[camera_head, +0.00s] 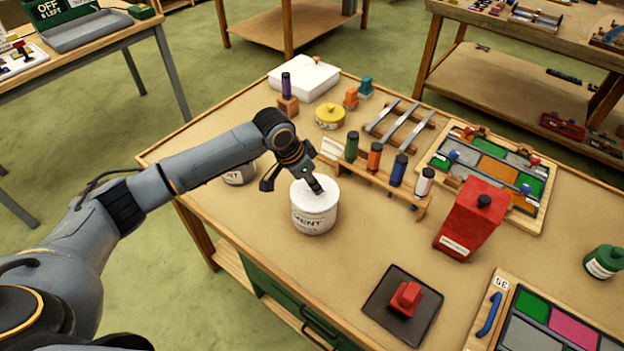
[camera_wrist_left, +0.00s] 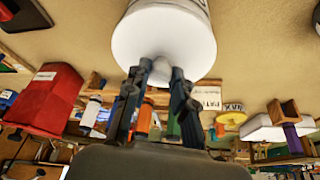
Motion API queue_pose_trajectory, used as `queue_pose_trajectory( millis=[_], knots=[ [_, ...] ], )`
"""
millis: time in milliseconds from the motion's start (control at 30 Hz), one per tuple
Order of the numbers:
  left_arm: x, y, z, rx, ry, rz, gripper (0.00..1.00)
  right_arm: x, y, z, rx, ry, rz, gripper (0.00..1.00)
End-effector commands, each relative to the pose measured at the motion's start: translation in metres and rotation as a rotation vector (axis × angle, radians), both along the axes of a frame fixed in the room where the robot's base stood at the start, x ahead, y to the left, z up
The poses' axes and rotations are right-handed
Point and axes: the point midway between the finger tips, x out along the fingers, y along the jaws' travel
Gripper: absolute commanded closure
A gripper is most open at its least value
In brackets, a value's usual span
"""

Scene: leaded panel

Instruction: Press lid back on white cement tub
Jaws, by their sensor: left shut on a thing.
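The white cement tub (camera_head: 314,220) stands upright on the near-left part of the workbench. Its white lid (camera_head: 301,193) lies on the tub's top; I cannot tell whether it is fully seated all round. In the left wrist view the lid's round top (camera_wrist_left: 165,35) is just beyond the fingers, with the tub's lettered wall (camera_wrist_left: 188,4) behind it. My left gripper (camera_head: 317,187) comes down over the lid, and its fingers (camera_wrist_left: 160,78) are closed around the small knob at the lid's middle. The fingers partly hide the knob. My right gripper is out of view.
A wooden rack of colored bottles (camera_head: 375,177) is close to the right. A red box (camera_head: 468,220) and a dark pad with a red block (camera_head: 404,300) are farther right. The bench in front is bare.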

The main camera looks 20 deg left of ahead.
Motion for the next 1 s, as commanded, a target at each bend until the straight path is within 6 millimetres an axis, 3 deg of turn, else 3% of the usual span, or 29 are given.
queue_pose_trajectory(
  millis=[1000],
  knots=[
    [0.0000, 0.0002, -0.0005, 0.000, 0.000, 0.001, 1.00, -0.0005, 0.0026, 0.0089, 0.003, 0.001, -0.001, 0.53]
  ],
)
